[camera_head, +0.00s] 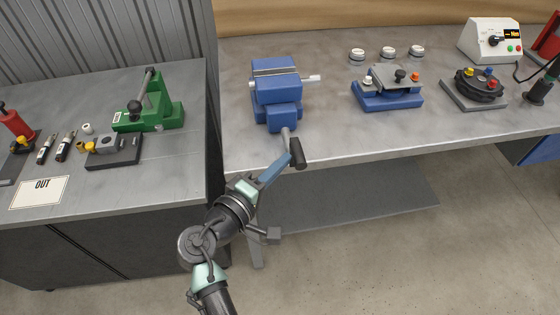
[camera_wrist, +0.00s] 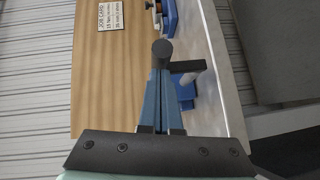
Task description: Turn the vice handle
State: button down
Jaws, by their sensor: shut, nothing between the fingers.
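The blue vice (camera_head: 277,92) stands at the front edge of the grey bench. Its handle (camera_head: 286,137) is a grey crank arm sloping down toward the front, with a black grip (camera_head: 297,153) at its end. My gripper (camera_head: 286,159) has its blue fingers together, their tips close beside the crank arm and the black grip. In the wrist view the gripper (camera_wrist: 161,75) points at a dark round knob just past the fingertips, with a dark bar to its right and blue vice parts behind. Whether the fingers touch the handle, I cannot tell.
On the bench to the right stand a blue fixture (camera_head: 387,91), a black round fixture (camera_head: 477,87) and several white buttons. A green press (camera_head: 149,108) stands on the left bench, by a sign (camera_head: 40,191). Floor is open at lower right.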

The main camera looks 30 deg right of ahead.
dwell(0.3)
jog(key=shift+d+r+p, duration=0.2)
jog(key=shift+d+p, duration=0.05)
jog(key=shift+p, duration=0.2)
jog(key=shift+s+d+m+y+p, duration=0.15)
jog(key=shift+m+y+p, duration=0.15)
jog(key=shift+m, duration=0.1)
